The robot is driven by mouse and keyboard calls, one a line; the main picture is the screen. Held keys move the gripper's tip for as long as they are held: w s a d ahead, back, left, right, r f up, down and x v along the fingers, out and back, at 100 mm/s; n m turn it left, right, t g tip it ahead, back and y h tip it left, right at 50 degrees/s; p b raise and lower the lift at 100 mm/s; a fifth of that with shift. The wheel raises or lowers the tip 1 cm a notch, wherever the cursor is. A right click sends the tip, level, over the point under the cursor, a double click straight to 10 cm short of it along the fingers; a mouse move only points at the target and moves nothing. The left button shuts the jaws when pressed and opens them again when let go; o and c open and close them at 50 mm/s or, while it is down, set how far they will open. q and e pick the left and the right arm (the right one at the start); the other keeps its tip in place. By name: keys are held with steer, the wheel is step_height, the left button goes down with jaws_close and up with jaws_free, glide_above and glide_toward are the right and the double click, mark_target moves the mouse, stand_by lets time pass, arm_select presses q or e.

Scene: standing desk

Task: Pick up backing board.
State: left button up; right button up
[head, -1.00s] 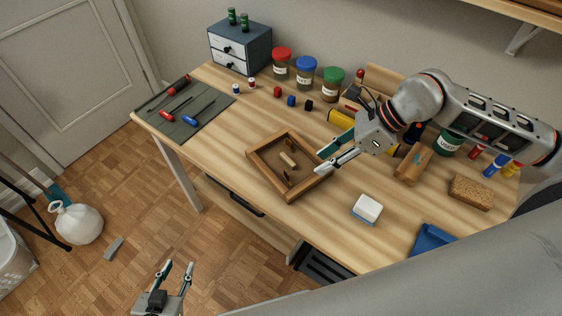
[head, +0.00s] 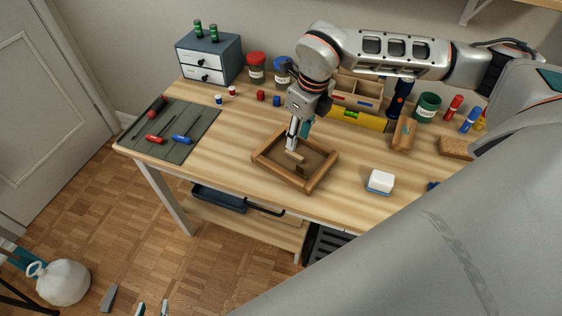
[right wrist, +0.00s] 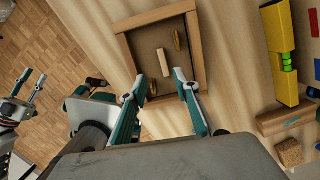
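The backing board (head: 318,161) is a dark brown panel lying inside a square wooden frame (head: 280,175) on the desk. A small light wooden block (head: 295,157) stands up from its middle, with small brass pieces on either side; the block also shows in the right wrist view (right wrist: 163,60). My right gripper (head: 292,147) points down over the frame, just above the block. In the right wrist view its fingers (right wrist: 159,77) are spread, with the block between or just beyond the tips. My left gripper (head: 152,308) hangs low off the desk, open and empty.
A white eraser-like block (head: 380,182) lies right of the frame. A yellow level (head: 357,118), a wooden organizer and jars stand behind. A dark mat (head: 170,130) with screwdrivers lies left. The desk's front edge runs close to the frame.

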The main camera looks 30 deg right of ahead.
mark_target(294, 154)
steer(key=shift+w+m, duration=0.2)
steer(key=shift+m, duration=0.1)
steer(key=f, duration=0.5)
steer(key=w+f, duration=0.1)
steer(key=f, duration=0.1)
steer(key=shift+d+f, duration=0.1)
steer(key=shift+f, duration=0.2)
jaws_close()
